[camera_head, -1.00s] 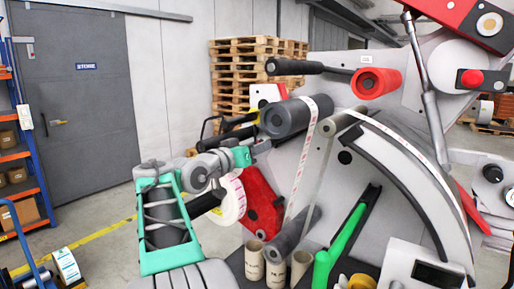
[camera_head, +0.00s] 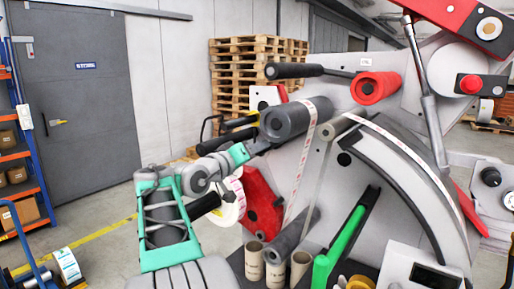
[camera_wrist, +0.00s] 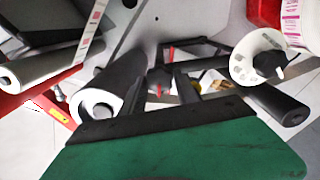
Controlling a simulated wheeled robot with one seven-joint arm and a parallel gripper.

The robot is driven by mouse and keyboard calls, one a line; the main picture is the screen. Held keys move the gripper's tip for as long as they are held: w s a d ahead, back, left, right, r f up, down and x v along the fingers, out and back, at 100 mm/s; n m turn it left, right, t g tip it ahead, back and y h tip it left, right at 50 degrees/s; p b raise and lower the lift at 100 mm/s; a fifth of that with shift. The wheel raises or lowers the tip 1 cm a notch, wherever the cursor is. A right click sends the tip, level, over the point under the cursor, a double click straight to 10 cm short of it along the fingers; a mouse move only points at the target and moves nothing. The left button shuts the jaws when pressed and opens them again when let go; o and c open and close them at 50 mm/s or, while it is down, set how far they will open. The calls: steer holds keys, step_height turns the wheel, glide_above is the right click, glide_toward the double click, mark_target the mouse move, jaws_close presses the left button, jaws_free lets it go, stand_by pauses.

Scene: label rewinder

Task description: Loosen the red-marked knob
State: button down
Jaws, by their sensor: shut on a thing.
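My gripper (camera_head: 262,143) reaches in from the lower left to the machine, beside the end of a dark grey roller. In the wrist view my dark fingers (camera_wrist: 172,82) are closed in around a small dark part with a bit of red (camera_wrist: 158,88), which seems to be the red-marked knob. The fingers hide most of it, so its shape and turn cannot be made out. In the head view the knob is hidden behind my gripper and the roller.
The dark grey roller (camera_head: 287,120) lies close to my gripper and shows in the wrist view (camera_wrist: 97,104). A white label roll (camera_head: 231,202) is just below my wrist. A red roller end (camera_head: 374,87) and cardboard cores (camera_head: 276,272) are further off.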

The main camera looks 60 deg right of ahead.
steer(key=n, duration=0.3)
steer(key=n+p, duration=0.1)
steer(key=n, duration=0.3)
steer(key=n+p, duration=0.1)
steer(key=n, duration=0.3)
steer(key=shift+f, duration=0.3)
steer(key=shift+n, duration=0.3)
steer(key=c, duration=0.9)
jaws_free()
steer(key=shift+r, duration=0.1)
steer(key=w+a+b, duration=0.1)
steer(key=a+b, duration=0.1)
steer(key=a, duration=0.6)
steer(key=shift+w, duration=0.15)
steer(key=shift+d, duration=0.1)
